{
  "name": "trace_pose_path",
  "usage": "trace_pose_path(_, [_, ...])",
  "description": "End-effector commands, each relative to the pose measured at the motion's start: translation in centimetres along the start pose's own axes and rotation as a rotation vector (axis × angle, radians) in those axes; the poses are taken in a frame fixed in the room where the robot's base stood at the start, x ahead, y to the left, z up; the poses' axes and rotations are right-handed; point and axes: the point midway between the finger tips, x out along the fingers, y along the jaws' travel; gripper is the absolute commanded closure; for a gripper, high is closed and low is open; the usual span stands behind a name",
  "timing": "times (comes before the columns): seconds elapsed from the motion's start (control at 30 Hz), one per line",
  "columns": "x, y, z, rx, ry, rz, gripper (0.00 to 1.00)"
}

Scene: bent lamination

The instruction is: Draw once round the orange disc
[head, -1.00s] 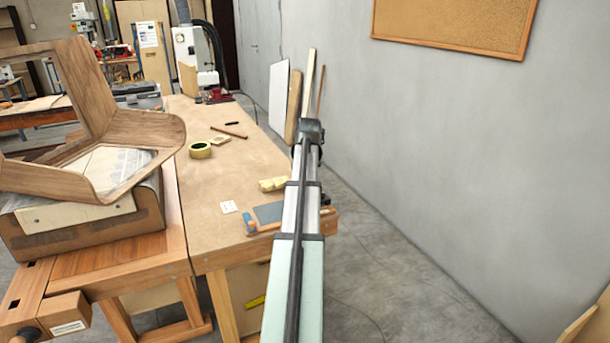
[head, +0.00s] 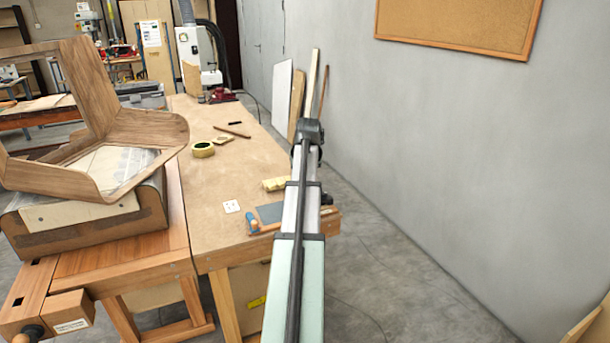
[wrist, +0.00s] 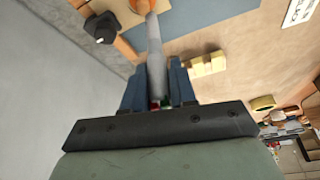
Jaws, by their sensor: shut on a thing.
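In the wrist view my gripper (wrist: 157,68) has its two dark blue fingers shut on a long grey, pen-like tool (wrist: 155,45). The tool points away from the fingers toward an orange thing (wrist: 150,6) at the top edge, most likely the orange disc, which is cut off by the frame. The tool's far end overlaps it in the picture; I cannot tell whether it touches. A blue-grey sheet (wrist: 205,22) lies beside it on the table. In the head view my arm hides the gripper, the tool and the disc; the sheet (head: 270,212) shows left of the arm.
A tape roll (head: 203,149) is farther back. A black knob (wrist: 100,27) stands at the bench edge. A wooden chair-like form (head: 90,110) stands left.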

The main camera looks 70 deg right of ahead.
Motion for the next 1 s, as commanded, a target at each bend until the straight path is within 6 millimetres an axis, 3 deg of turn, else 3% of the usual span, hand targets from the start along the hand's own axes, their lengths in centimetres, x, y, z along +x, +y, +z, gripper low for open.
trace_pose_path(1.0, [-0.13, -0.81, 0.43, 0.001, -0.002, -0.001, 0.96])
